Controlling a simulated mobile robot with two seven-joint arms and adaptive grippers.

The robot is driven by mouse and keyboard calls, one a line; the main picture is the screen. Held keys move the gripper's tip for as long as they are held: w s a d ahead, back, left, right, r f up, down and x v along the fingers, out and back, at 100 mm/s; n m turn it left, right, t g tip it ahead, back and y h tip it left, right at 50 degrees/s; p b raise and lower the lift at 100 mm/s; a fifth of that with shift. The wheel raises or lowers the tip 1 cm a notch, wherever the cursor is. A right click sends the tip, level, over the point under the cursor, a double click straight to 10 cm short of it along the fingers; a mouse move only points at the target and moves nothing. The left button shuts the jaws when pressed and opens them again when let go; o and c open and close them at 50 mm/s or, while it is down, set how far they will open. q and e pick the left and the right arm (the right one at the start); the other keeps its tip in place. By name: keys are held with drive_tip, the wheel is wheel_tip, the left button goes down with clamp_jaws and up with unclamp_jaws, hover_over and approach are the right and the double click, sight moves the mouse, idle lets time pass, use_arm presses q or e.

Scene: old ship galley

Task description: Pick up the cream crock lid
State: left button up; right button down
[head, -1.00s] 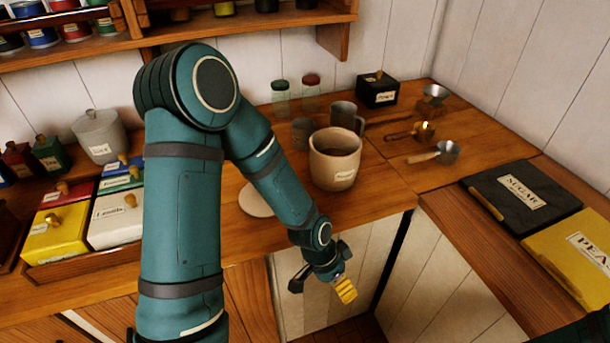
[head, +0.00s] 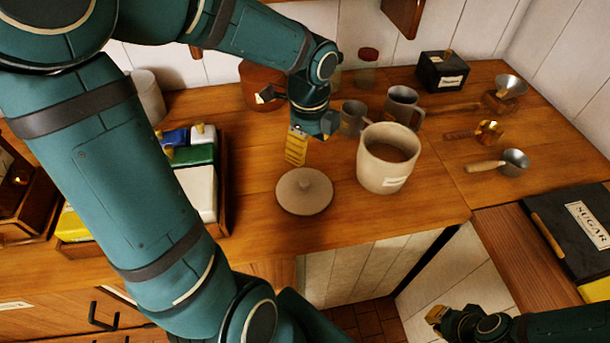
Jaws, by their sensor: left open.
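My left gripper (head: 290,146) hangs over the counter just behind and above the lid, open and empty, with one yellow finger pad facing the camera. It does not appear to touch the lid. My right gripper (head: 440,315) is low at the bottom right, away from the counter top; its jaws are too small and side-on to read.
Grey mugs (head: 402,106) stand behind the crock. A reddish-brown pot (head: 262,88) is behind my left gripper. A rack of colored tins (head: 197,180) is left of the lid. Measuring scoops (head: 515,162) and a black sugar box (head: 575,235) are at right. Counter in front of the lid is clear.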

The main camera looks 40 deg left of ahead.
sight(304, 181)
use_arm(q)
wheel_tip(304, 181, down, 8)
drive_tip(key=shift+s+f+b, duration=0.1)
drive_tip(key=shift+f+b, duration=0.15)
drive_tip(key=shift+b, duration=0.9)
drive_tip(key=f+b, duration=0.1)
drive_tip(key=f, duration=0.1)
drive_tip(key=a+f, duration=0.1)
drive_tip(key=f, duration=0.1)
drive_tip(key=shift+a+f+b, duration=0.1)
drive_tip(key=shift+f+b, duration=0.2)
drive_tip(key=shift+b, duration=0.05)
drive_tip(key=shift+w+f, duration=0.2)
drive_tip(key=shift+f, duration=0.1)
use_arm(e)
drive_tip(key=f, duration=0.1)
drive_tip(key=s+f, duration=0.1)
drive_tip(key=f, duration=0.2)
drive_tip(key=shift+s, duration=0.25)
use_arm(q)
clamp_jaws()
